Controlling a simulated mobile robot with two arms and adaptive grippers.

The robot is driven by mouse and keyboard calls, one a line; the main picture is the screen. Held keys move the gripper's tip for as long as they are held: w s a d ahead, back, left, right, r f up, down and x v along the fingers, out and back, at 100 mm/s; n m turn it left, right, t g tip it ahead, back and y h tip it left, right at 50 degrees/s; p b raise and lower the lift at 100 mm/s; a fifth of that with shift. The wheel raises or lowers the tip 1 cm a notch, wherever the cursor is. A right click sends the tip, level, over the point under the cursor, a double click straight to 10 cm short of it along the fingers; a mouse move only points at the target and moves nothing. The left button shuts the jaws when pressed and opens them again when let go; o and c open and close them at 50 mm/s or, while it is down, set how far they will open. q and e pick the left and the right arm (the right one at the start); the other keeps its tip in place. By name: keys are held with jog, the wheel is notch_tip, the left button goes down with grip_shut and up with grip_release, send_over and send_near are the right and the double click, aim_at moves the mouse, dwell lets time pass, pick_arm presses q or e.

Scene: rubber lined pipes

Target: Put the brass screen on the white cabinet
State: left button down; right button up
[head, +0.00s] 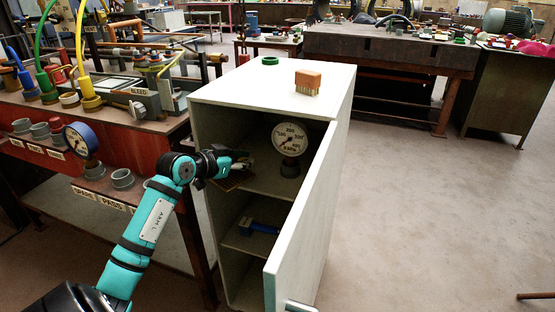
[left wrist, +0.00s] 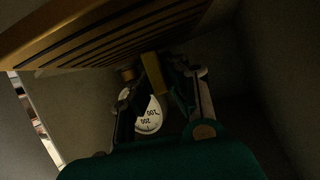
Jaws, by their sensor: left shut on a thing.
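The white cabinet (head: 225,92) stands in the middle of the head view with its door (head: 312,205) swung open. My left gripper (head: 243,160) reaches into its upper compartment from the left. In the left wrist view, its fingers (left wrist: 165,78) are shut on a yellow bar that looks like part of the brass screen. The slotted, brass-edged screen (left wrist: 110,38) fills the top of that view. In the head view only a dark brownish piece of the screen (head: 228,183) shows below the gripper. My right gripper is not in view.
A green ring (head: 270,61) and a wooden-backed brush (head: 308,82) sit on the cabinet top, whose front left is bare. A pressure gauge (head: 290,139) stands inside, right of the gripper. A blue-handled tool (head: 262,227) lies on the lower shelf. A cluttered red bench (head: 105,180) flanks the left.

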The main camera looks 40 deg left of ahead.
pick_arm(q)
jog(key=b, duration=0.1)
send_over(275, 162)
jog(key=shift+s, duration=0.1)
notch_tip(275, 162, down, 3)
jog(key=shift+f+b, duration=0.15)
jog(key=shift+b, duration=0.55)
jog(key=shift+f, duration=0.15)
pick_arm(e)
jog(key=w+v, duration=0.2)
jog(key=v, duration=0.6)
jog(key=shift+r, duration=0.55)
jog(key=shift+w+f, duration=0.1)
pick_arm(q)
jog(key=c, duration=1.9)
grip_release()
jog(key=shift+f, duration=0.1)
jog(key=o, duration=0.5)
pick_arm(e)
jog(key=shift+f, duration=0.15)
